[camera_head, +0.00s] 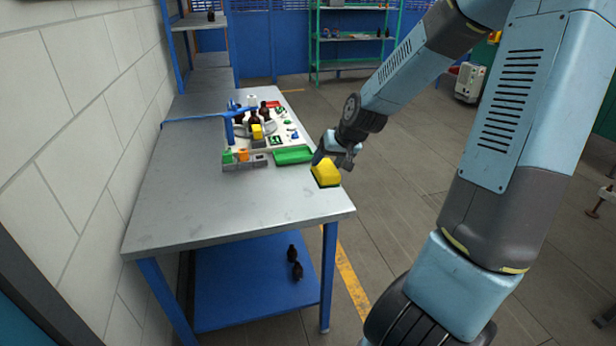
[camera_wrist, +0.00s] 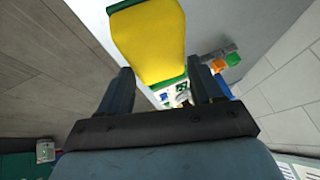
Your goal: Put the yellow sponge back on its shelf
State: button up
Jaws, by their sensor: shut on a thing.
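The yellow sponge (camera_head: 326,174) has a dark green edge and is at the right edge of the grey table. My gripper (camera_head: 331,156) is shut on it from above and behind. In the wrist view the sponge (camera_wrist: 150,40) fills the space at and beyond the two dark fingers (camera_wrist: 160,72). I cannot tell whether the sponge touches the tabletop. Shelves in view are a blue rack (camera_head: 200,22) at the back left, a green rack (camera_head: 352,39) at the back and a blue lower shelf (camera_head: 245,290) under the table. Which one is the sponge's is not shown.
The grey table (camera_head: 180,210) has a clear front half. A white board with amber bottles (camera_head: 254,118), a blue stand (camera_head: 229,128), a green tray (camera_head: 293,155) and a grey block holder (camera_head: 245,164) crowd its middle. A wall borders the left.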

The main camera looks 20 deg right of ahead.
jog(key=shift+w+a+f, duration=0.3)
jog(key=shift+w+f, duration=0.1)
jog(key=shift+w, duration=0.4)
jog(key=shift+w+a+f, duration=0.3)
jog(key=shift+w+f, duration=0.1)
jog(key=shift+w, duration=0.45)
jog(key=shift+w+a+f, duration=0.3)
jog(key=shift+w+f, duration=0.1)
jog(key=shift+w, duration=0.4)
jog(key=shift+w+r+x, duration=0.1)
jog(key=shift+w+x, duration=0.1)
jog(key=shift+x, duration=1.7)
jog(key=shift+w+r+x, duration=0.1)
jog(key=shift+w+x, duration=0.1)
jog(key=shift+x, duration=1.7)
jog(key=shift+d+f, duration=0.1)
jog(key=shift+f, duration=1.4)
jog(key=o, duration=1.2)
jog(key=shift+c, duration=0.2)
